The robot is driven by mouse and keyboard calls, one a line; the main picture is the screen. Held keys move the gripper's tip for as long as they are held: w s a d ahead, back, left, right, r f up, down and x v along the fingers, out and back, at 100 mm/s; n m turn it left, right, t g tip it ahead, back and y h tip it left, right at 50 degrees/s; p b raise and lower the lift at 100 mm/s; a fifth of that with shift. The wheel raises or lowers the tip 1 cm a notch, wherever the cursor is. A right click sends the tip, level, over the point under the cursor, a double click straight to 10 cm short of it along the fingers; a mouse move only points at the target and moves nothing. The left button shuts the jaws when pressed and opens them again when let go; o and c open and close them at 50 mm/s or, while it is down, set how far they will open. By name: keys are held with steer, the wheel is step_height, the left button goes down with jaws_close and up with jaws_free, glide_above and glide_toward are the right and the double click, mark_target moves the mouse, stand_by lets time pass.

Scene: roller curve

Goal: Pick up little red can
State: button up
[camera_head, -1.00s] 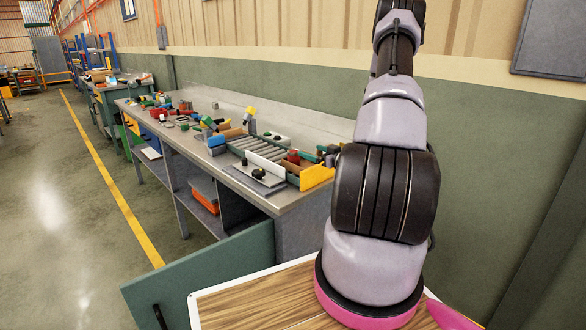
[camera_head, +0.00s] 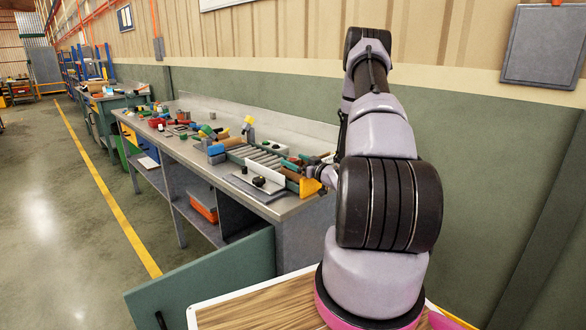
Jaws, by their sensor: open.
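My gripper (camera_head: 313,171) is low over the bench's right end, close to the yellow bin and the red patch. It is open and looks empty. My own arm hides part of it, and I cannot tell whether it touches anything.
The grey roller section (camera_head: 254,155) lies on the workbench (camera_head: 180,147). A white upright plate (camera_head: 265,174) with a black knob and a yellow bin (camera_head: 309,187) stand near the front right edge. Several tools and blocks crowd the bench's far part. The floor at left is clear.

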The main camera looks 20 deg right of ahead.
steer(key=shift+w+a, duration=0.1)
steer(key=shift+w, duration=0.45)
jaws_close()
steer(key=shift+r, duration=0.1)
